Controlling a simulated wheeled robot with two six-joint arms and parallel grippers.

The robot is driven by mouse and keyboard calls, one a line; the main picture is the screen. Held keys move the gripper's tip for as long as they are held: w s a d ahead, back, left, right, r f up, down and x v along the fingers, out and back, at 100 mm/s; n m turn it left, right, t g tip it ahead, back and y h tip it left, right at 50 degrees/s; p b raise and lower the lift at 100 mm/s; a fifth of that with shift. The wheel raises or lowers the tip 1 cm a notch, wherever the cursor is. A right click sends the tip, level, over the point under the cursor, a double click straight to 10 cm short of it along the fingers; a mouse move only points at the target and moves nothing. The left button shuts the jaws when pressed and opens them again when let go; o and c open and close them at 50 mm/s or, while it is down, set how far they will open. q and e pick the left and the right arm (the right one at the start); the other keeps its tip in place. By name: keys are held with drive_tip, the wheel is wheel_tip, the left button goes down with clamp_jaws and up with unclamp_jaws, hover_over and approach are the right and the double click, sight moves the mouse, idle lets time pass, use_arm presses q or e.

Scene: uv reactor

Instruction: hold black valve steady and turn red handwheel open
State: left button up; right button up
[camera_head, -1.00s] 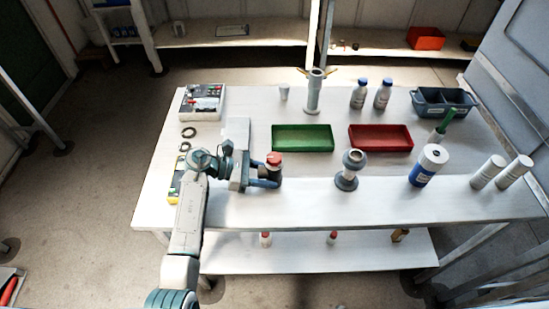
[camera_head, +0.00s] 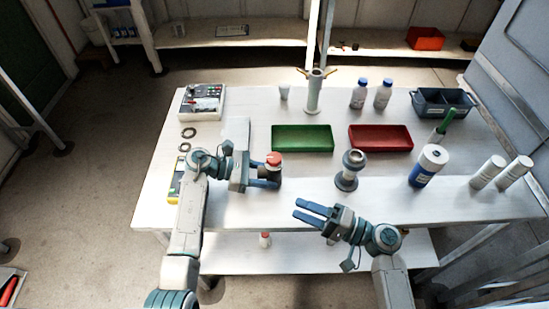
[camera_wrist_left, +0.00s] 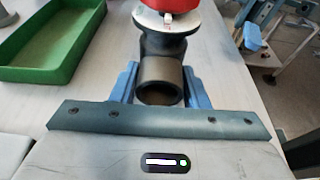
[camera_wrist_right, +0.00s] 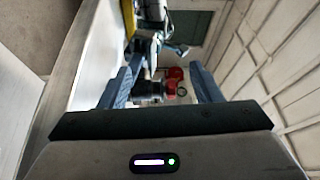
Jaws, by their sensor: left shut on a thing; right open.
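The black valve (camera_head: 269,171) stands upright near the front of the white table, with the red handwheel (camera_head: 274,158) on its top. In the left wrist view the valve's black body (camera_wrist_left: 160,80) sits between the blue fingers, below the red handwheel (camera_wrist_left: 167,4). My left gripper (camera_head: 268,178) is shut on the valve body from the left. My right gripper (camera_head: 306,210) is open and empty, in front of and to the right of the valve, its fingers pointing left. The right wrist view shows the valve (camera_wrist_right: 146,90) and red handwheel (camera_wrist_right: 171,88) some way off between the open fingers.
A grey flanged fitting (camera_head: 349,170) stands right of the valve, behind my right gripper. A green tray (camera_head: 302,150) and a red tray (camera_head: 380,150) lie behind. A blue-and-white bottle (camera_head: 428,166) stands further right. A control box (camera_head: 202,102) sits back left.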

sight(281, 163)
drive_tip(key=w+d+r+n+t+h, duration=0.3)
drive_tip(key=w+n, duration=0.4)
drive_tip(key=n, duration=0.7)
drive_tip(key=shift+n, duration=0.3)
drive_tip(key=x, duration=1.2)
drive_tip(key=shift+s+a+r, duration=0.15)
drive_tip(key=shift+s+a, duration=0.1)
drive_tip(key=shift+a, duration=0.05)
